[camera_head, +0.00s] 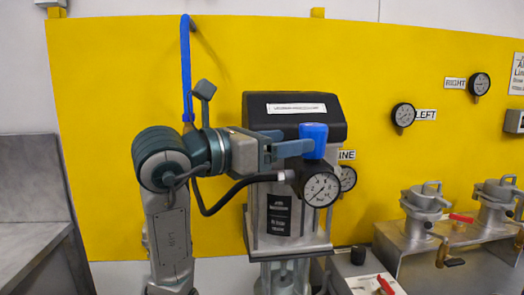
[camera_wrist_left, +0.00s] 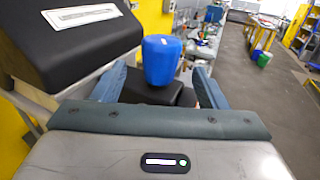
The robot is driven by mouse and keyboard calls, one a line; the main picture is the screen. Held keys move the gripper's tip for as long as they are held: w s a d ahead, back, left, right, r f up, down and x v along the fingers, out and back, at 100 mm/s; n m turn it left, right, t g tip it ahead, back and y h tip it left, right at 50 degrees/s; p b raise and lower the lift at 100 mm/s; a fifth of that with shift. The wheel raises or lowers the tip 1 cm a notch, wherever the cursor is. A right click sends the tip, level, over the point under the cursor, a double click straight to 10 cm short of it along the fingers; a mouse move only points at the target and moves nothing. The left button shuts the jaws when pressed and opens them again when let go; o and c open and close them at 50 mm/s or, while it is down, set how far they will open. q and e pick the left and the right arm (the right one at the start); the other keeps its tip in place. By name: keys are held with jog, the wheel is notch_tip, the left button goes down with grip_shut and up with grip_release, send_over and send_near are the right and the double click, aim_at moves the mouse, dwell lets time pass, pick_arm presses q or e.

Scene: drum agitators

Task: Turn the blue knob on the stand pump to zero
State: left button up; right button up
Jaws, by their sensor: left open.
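The blue knob (camera_head: 314,139) sits on top of the stand pump's regulator, above a round pressure gauge (camera_head: 321,189). The stand pump (camera_head: 290,215) is a grey unit with a black top cover and a white label. My left gripper (camera_head: 302,148) reaches in from the left, its fingers at the knob. In the left wrist view, the gripper (camera_wrist_left: 155,92) is open, with the blue knob (camera_wrist_left: 161,60) standing just beyond and between its two blue fingers. I cannot tell whether either finger touches the knob. The right gripper is not in view.
A yellow panel (camera_head: 100,90) stands behind the pump, with a gauge (camera_head: 403,115) labelled LEFT and another (camera_head: 479,84) labelled RIGHT. A black hose (camera_head: 220,205) runs to the regulator. Lidded metal fittings with red handles stand on a bench (camera_head: 405,245) at right.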

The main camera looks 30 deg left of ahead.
pick_arm(q)
jog(key=shift+b+v, duration=0.55)
jog(key=shift+v, duration=1.55)
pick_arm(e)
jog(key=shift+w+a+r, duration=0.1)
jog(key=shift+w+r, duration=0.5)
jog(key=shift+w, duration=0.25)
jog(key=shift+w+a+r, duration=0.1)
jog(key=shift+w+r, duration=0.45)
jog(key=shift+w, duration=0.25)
pick_arm(q)
jog(key=shift+d, duration=0.1)
